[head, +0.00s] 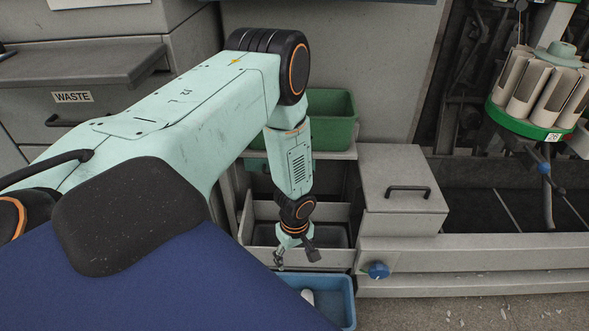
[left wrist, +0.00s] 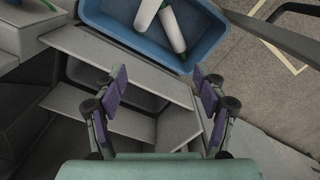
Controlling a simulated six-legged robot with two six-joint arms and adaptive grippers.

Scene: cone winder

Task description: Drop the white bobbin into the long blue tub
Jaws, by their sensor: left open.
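The blue tub (head: 347,302) stands low on the floor, partly hidden by my body in the head view. In the left wrist view the tub (left wrist: 122,38) is at the top. Two white bobbins lie in it: one (left wrist: 147,13) at the upper left, the other (left wrist: 172,30) beside it, with green showing at its end. Part of a white bobbin (head: 307,296) shows in the tub in the head view. My left gripper (head: 297,257) is open and empty, pointing down by the tub's far end. Its spread fingers (left wrist: 158,88) show nothing between them. My right gripper is out of view.
A green bin (head: 332,132) sits on a shelf behind my arm. A grey box with a handle (head: 402,180) stands right of the gripper. A grey drawer-like compartment (head: 325,257) lies just beyond the tub.

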